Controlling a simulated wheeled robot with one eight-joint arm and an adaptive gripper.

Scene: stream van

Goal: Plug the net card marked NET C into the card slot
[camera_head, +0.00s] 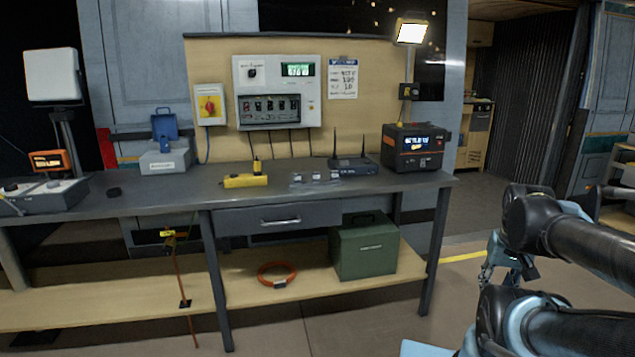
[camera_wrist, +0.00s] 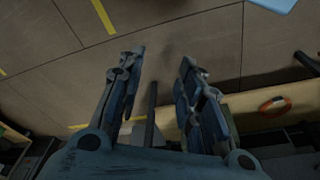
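Several small clear-and-dark cards (camera_head: 316,178) lie in a row on the grey workbench (camera_head: 160,195), in front of a black router (camera_head: 352,165) with two antennas. Their markings are too small to read, so I cannot tell which is NET C. I cannot make out the card slot for certain. A white wall panel (camera_head: 277,76) with a green display and a row of dark modules is above the bench. My gripper (camera_wrist: 160,66) is open and empty over the floor. In the head view it hangs at the right, apart from the bench, partly hidden by my arm.
A yellow tool (camera_head: 245,181) lies left of the cards. A black and orange power unit (camera_head: 414,148) stands at the bench's right end. An orange cable ring (camera_head: 277,273) and green case (camera_head: 364,246) are on the lower shelf. The floor (camera_head: 395,325) before the bench is clear.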

